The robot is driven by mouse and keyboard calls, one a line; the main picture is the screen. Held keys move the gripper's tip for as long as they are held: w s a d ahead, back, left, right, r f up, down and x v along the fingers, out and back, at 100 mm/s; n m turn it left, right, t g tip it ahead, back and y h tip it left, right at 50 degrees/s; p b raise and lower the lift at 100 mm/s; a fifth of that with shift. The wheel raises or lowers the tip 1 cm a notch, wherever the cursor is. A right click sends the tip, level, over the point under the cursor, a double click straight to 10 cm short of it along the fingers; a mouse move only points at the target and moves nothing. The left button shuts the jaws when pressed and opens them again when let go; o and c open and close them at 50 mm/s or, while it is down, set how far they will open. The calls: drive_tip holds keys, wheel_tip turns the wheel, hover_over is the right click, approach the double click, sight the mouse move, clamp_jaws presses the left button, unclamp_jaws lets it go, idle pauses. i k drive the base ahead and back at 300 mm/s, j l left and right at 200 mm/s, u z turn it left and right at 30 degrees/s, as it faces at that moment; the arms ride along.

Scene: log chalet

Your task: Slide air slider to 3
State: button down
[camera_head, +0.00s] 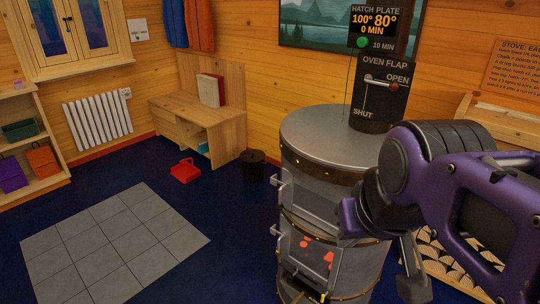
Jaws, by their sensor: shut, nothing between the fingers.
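The stove is a grey metal cylinder (318,190) with brass-coloured bands, standing right of centre. Red glowing spots show in its lower front, and a small yellow mark (323,297) sits near the bottom edge. I cannot make out the air slider or its numbers; the stove's lowest part is cut off by the frame. My purple and black arm covers the stove's right side. My gripper (412,283) seems to be the narrow grey end hanging below the arm, right of the stove; it is shut and empty, and no contact with the stove shows.
Firewood (450,272) lies at the right. A black bucket (253,165) and red pan (185,171) stand left. Floor with grey tiles (110,245) is clear.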

sight(291, 278)
drive_tip(key=i, duration=0.3)
drive_tip(key=l+z, duration=0.1)
drive_tip(key=z, duration=0.4)
drive_tip(key=j, duration=0.1)
drive_tip(key=u, duration=0.5)
drive_tip(key=l+z, duration=0.1)
drive_tip(key=z, duration=0.4)
drive_tip(key=i+j+u, duration=0.35)
drive_tip(key=i+u, duration=0.15)
